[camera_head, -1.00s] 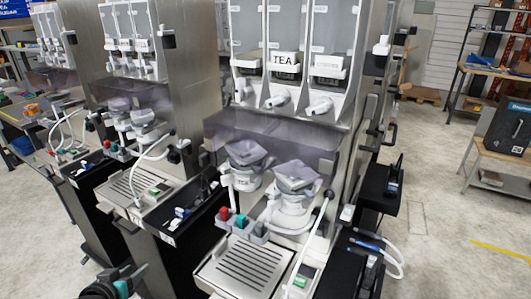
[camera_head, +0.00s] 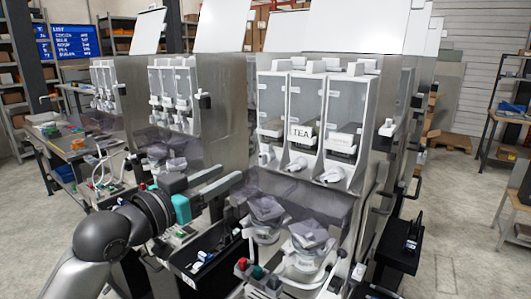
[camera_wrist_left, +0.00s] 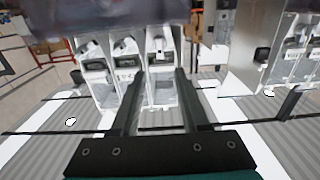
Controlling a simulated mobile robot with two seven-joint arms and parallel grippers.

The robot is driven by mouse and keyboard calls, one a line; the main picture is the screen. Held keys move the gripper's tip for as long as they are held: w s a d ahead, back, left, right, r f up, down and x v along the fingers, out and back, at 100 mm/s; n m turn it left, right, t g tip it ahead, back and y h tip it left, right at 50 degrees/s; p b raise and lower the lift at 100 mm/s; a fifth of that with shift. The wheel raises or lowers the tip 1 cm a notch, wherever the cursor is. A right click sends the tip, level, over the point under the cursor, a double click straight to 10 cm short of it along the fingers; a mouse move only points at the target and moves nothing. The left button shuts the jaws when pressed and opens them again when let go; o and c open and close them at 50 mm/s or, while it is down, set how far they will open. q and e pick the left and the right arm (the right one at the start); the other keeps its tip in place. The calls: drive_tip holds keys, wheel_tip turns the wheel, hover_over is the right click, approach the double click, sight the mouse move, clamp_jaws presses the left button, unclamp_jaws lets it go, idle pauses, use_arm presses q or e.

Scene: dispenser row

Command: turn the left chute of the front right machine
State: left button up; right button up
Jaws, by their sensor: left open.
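The front right machine (camera_head: 350,120) has three clear canisters with white chutes below them. Its left chute (camera_head: 266,156) is a white spout under the left canister, beside the middle chute (camera_head: 296,164) under the TEA label. My left gripper (camera_head: 226,180) is open and empty, left of that chute and a little lower in the head view, its fingers pointing toward the machine. The left wrist view appears upside down; there the left chute (camera_wrist_left: 160,44) shows beyond the gap between the open fingers (camera_wrist_left: 158,74), with no contact visible. My right gripper is out of view.
Below the chutes are a tinted shield (camera_head: 310,208) and white mixing bowls (camera_head: 308,235). Another dispenser machine (camera_head: 170,90) stands to the left, behind my left arm. Coloured buttons (camera_head: 257,270) sit low on the front.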

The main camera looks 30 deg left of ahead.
sight(260, 156)
use_arm(q)
drive_tip(key=w, duration=0.4)
drive_tip(key=w+p, duration=0.1)
drive_tip(key=w, duration=0.3)
drive_tip(key=w+d+p, duration=0.1)
drive_tip(key=w, duration=0.4)
clamp_jaws()
